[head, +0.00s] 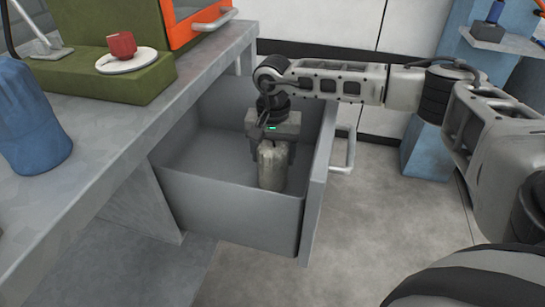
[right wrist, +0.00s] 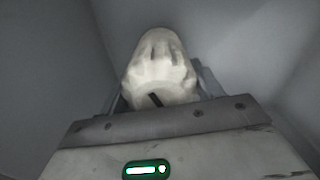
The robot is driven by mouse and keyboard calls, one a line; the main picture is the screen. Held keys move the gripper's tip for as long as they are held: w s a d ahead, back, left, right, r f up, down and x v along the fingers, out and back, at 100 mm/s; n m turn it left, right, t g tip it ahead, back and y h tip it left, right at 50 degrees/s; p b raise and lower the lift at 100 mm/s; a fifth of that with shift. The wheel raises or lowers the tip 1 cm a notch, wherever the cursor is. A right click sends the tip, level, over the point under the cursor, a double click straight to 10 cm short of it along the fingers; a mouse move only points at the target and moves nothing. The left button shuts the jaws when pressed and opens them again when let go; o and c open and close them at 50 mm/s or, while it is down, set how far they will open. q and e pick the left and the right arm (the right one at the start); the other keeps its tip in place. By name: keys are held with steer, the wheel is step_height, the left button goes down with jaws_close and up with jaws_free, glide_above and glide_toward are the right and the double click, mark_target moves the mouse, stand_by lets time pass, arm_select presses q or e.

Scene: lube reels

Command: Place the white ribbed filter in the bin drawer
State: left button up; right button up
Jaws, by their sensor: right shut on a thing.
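The white ribbed filter (head: 271,167) is upright between the fingers of my right gripper (head: 272,150), inside the open bin drawer (head: 230,205). The right gripper is shut on it and points down into the drawer. In the right wrist view the filter (right wrist: 160,65) fills the space just past the gripper (right wrist: 160,98), with grey drawer walls around it. I cannot tell whether its lower end touches the drawer floor. The drawer looks otherwise empty. My left gripper is not in view.
The drawer front with its handle (head: 345,150) stands pulled out from under the grey workbench (head: 120,140). On the bench are a blue cloth-like object (head: 30,120), a green block (head: 110,80), and a red item (head: 122,44) on a white dish. Floor right of the drawer is clear.

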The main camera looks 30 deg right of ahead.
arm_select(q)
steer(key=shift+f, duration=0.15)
arm_select(e)
steer(key=shift+f, duration=0.4)
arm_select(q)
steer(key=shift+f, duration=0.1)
arm_select(e)
steer(key=shift+f, duration=0.1)
steer(key=shift+f, duration=0.1)
steer(key=o, duration=1.4)
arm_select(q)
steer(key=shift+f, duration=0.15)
arm_select(e)
steer(key=shift+o, duration=0.2)
